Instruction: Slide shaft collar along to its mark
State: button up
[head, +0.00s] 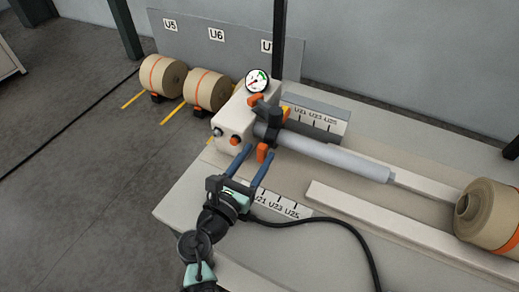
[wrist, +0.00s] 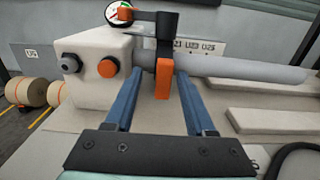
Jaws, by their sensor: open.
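The shaft collar (head: 270,122) is dark with orange handles and sits on the grey shaft (head: 335,158), close to the white housing (head: 233,123). In the wrist view the collar (wrist: 167,35) has an orange tab (wrist: 162,80) hanging below the shaft (wrist: 240,71). My gripper (head: 259,154) is open, and its blue fingers stand on either side of this tab in the wrist view (wrist: 163,78). I see no clear contact. Scale plates lettered U21, U23, U25 lie behind the shaft (head: 316,119) and in front of it (head: 277,207). Which line is the mark cannot be told.
A pressure gauge (head: 257,80) and orange knobs are on the housing. A kraft roll (head: 490,215) sits at the right on the pale bench, near long rails (head: 390,228). More rolls (head: 208,89) stand at the back left. A black cable (head: 345,228) curves beside my arm.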

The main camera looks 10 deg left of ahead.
jog(key=v, duration=1)
jog(key=shift+s+a, duration=0.15)
jog(key=shift+s, duration=0.2)
